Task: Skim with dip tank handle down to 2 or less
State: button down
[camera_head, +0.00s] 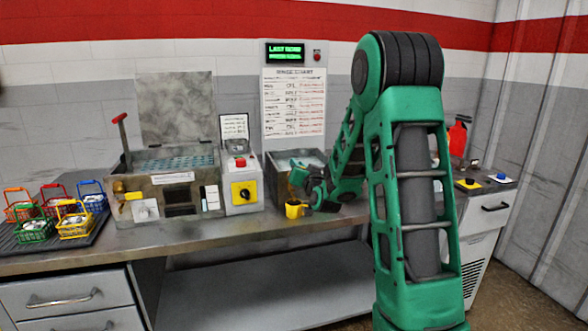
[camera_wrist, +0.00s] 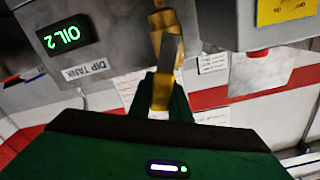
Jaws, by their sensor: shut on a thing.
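The dip tank (camera_head: 283,190) is a grey open-topped metal box at the middle of the bench, partly hidden behind my arm. In the wrist view its grey body carries a label reading "DIP TANK" (camera_wrist: 85,70) and a green display (camera_wrist: 67,36) reading "OIL 2". A yellow dip tank handle (camera_head: 294,209) shows at the tank's front in the head view; it also shows as a yellow and grey piece in the wrist view (camera_wrist: 159,22). My gripper (camera_head: 308,196) is shut on this handle; in the wrist view my gripper (camera_wrist: 166,88) partly hides it.
Left of the tank stand a grey box with a yellow switch (camera_head: 243,192) and an open-lidded blue-topped tank (camera_head: 170,180) with a red lever. Several coloured baskets (camera_head: 55,215) sit at the far left.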

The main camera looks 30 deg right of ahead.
jog(key=shift+a, duration=0.1)
jog(key=c, duration=1.6)
grip_release()
jog(key=shift+c, duration=0.2)
jog(key=v, duration=1)
jog(key=shift+s+a, duration=0.15)
jog(key=shift+s, duration=0.15)
jog(key=shift+r, duration=0.1)
jog(key=shift+c, duration=0.2)
